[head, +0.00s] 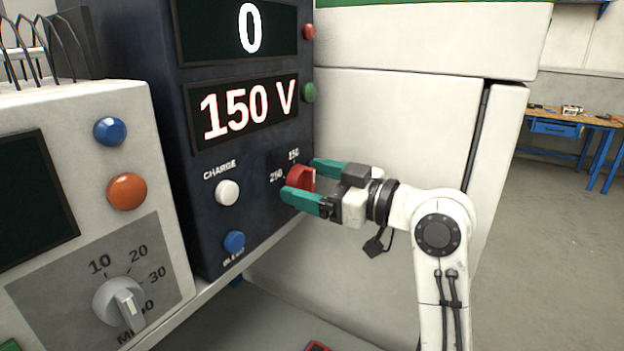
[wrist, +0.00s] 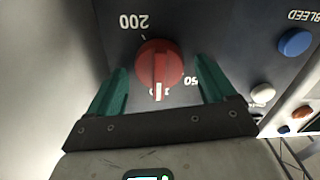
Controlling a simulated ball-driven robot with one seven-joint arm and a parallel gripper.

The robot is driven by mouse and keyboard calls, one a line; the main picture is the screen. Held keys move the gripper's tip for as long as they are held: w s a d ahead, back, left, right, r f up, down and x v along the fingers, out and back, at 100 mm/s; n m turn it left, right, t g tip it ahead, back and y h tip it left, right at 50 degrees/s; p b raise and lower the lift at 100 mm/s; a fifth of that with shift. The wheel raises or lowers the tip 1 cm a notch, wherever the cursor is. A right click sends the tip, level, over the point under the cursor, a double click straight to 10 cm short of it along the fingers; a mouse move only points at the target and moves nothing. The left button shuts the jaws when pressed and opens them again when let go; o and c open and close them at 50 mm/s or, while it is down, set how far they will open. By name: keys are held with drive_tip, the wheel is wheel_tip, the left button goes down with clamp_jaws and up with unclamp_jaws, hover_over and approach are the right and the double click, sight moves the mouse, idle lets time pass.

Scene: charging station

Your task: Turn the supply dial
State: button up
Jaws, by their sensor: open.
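The red supply dial (head: 299,178) is on the dark blue panel, below the screen reading 150 V (head: 243,113). In the wrist view the round red dial (wrist: 158,62) has a raised bar with a white mark pointing down in the picture. The printing appears upside down; "200" reads at upper left, and other numbers are partly hidden. My gripper (head: 303,182) is open at the panel. In the wrist view, its two green fingers (wrist: 161,78) stand left and right of the dial with visible gaps. Finger contact with the panel cannot be told.
A white CHARGE button (head: 227,192) and a blue BLEED button (head: 234,242) lie left of the dial. A grey cabinet with a knob (head: 119,301) stands further left. A white wall unit (head: 395,150) is behind my arm. Open floor lies at right.

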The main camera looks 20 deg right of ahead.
drive_tip(key=c, duration=1.1)
drive_tip(key=shift+o, duration=0.2)
drive_tip(key=m+p, duration=0.2)
drive_tip(key=shift+r+m, duration=0.25)
drive_tip(key=shift+m, duration=0.05)
drive_tip(key=shift+w+f+m+p, duration=0.1)
drive_tip(key=shift+m+p, duration=0.9)
drive_tip(key=shift+m, duration=0.1)
drive_tip(key=shift+f+m, duration=0.2)
drive_tip(key=shift+m, duration=0.2)
drive_tip(key=o, duration=1.1)
drive_tip(key=shift+c, duration=0.2)
drive_tip(key=shift+d, duration=0.15)
drive_tip(key=b+v, duration=0.2)
drive_tip(key=v, duration=0.8)
drive_tip(key=shift+s+d, duration=0.15)
drive_tip(key=shift+s, duration=0.2)
